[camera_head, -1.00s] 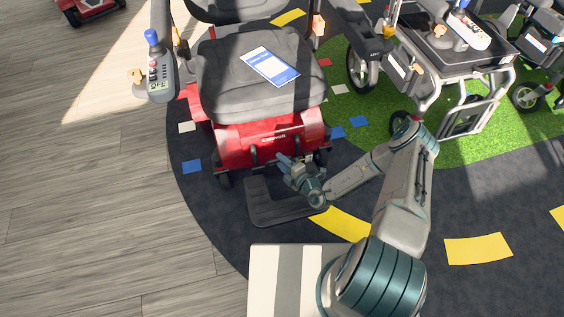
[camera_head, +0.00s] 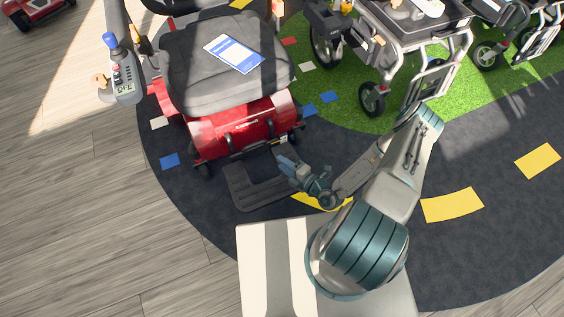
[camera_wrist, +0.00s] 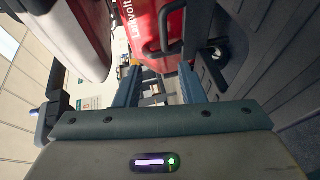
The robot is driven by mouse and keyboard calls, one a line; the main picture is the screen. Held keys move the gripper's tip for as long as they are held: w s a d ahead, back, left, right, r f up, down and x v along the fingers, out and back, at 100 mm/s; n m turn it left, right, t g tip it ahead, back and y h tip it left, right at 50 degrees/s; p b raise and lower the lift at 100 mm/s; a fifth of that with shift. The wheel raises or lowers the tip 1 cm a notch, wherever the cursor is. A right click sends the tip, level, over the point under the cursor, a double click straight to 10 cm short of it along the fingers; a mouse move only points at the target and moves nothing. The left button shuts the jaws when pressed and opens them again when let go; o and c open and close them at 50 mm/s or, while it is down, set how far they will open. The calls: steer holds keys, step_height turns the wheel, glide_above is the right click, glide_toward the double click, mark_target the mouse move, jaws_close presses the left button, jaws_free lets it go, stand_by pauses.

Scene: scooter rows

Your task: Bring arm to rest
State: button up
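My gripper (camera_head: 290,169) is in front of the red scooter (camera_head: 238,128), above the right part of its dark footplate (camera_head: 260,186) in the head view. My arm is folded, with its elbow out to the right. In the wrist view the two fingers of my gripper (camera_wrist: 160,84) stand apart with nothing held between them. Past the fingers, the scooter's red front (camera_wrist: 163,30) with a black bar fills the upper middle.
A blue and white card (camera_head: 235,54) lies on the scooter's grey seat (camera_head: 200,75). A joystick control (camera_head: 123,78) is at its left. Grey-framed wheelchairs (camera_head: 400,50) stand on the green mat at the upper right. Wooden floor (camera_head: 90,220) at the left is clear.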

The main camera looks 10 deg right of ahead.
steer(key=shift+r, duration=0.1)
stand_by(0.3)
step_height(320, 180, up, 35)
steer(key=s+a+n+g+y+p, duration=0.1)
steer(key=s+n+g+y+p, duration=0.15)
steer(key=n+g+p, duration=1.6)
steer(key=s+d+r+n+t+h+p, duration=0.2)
steer(key=s+r+n+t+h, duration=0.1)
steer(key=r+n, duration=0.6)
steer(key=s+d+r+n+t+h+p, duration=0.2)
steer(key=s+r+n+h, duration=0.3)
steer(key=r+n, duration=0.5)
steer(key=s+d+r+n+t+h+p, duration=0.2)
steer(key=r+n, duration=0.7)
steer(key=r, duration=0.9)
steer(key=shift+s+d+t+h+p, duration=0.3)
steer(key=shift+s+d+t+h, duration=0.55)
steer(key=shift+h, duration=0.4)
steer(key=shift+a, duration=0.2)
